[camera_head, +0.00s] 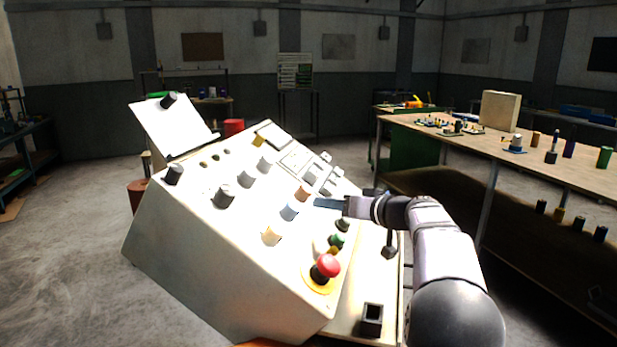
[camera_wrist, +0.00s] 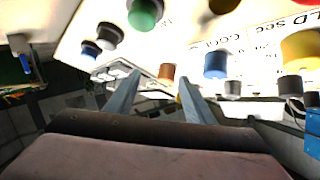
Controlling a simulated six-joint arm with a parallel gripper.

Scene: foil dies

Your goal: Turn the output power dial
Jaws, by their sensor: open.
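A sloped white control panel (camera_head: 215,265) carries several dials and buttons. I cannot read which dial is labelled output power. A blue dial (camera_head: 289,211) and an orange-brown dial (camera_head: 303,193) are left of my gripper (camera_head: 326,203), close to it in the picture. In the wrist view my gripper (camera_wrist: 157,82) is open and its two fingers are apart with nothing held. The orange-brown dial (camera_wrist: 166,72) appears between the fingertips, beyond them. The blue dial (camera_wrist: 215,65) is right of the fingers. A green dial (camera_wrist: 145,13) is above them.
A red mushroom button (camera_head: 327,265) sits on a yellow base at the panel's lower right. Black and grey knobs (camera_head: 223,196) line its left. A black lever (camera_head: 389,248) stands beside my arm. A workbench (camera_head: 560,170) with small parts is at right. Floor at left is mostly open.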

